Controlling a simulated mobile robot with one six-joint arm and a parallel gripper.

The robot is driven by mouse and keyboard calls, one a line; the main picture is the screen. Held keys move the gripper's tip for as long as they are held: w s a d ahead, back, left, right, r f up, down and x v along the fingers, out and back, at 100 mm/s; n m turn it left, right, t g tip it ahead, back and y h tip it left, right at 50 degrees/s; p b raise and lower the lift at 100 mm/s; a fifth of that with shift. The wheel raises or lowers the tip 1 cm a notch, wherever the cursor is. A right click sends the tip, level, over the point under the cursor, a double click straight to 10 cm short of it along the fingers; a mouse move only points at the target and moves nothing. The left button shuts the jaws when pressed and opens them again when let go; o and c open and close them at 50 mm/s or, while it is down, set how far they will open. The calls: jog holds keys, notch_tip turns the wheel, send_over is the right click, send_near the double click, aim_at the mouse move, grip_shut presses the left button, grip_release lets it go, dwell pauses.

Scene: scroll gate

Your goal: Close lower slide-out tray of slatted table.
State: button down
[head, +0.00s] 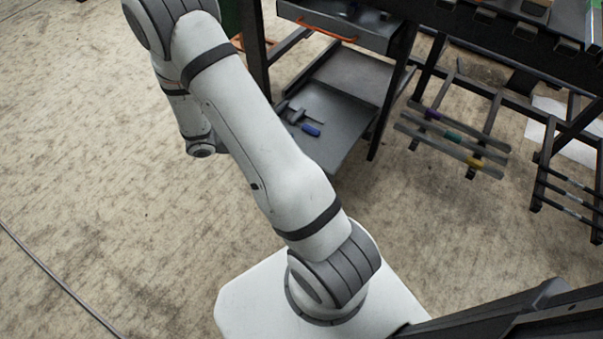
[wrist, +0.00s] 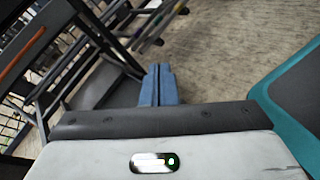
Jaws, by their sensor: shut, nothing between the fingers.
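The slatted table (head: 478,25) stands at the upper right of the head view. Its lower slide-out tray (head: 345,135) is a flat grey sheet pulled out toward me, low over the floor. A dark tool and a blue-handled tool (head: 311,130) lie on it. My arm hides part of the tray's left side. In the wrist view my gripper (wrist: 158,72) shows two blue fingers pressed together with nothing between them. A grey surface that looks like the tray (wrist: 92,88) is left of the fingers; I see no clear contact. The gripper is hidden in the head view.
An upper drawer with an orange handle (head: 328,31) sits above the tray; the handle also shows in the wrist view (wrist: 22,54). Dark table legs flank the tray. Racks with coloured clamps (head: 455,137) stand at the right. Floor at the left is mostly open.

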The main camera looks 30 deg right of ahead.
jog(key=w+f+n+t+h+b, duration=0.15)
jog(key=f+n+t+b, duration=0.45)
jog(key=f, duration=1.1)
jog(key=w+f+n+t+h+b, duration=0.15)
jog(key=f+n+t+b, duration=0.4)
jog(key=f, duration=1.25)
jog(key=b+x, duration=0.5)
jog(key=x, duration=0.8)
jog(key=shift+n, duration=0.45)
jog(key=shift+w+d+g, duration=0.15)
jog(key=shift+g, duration=0.1)
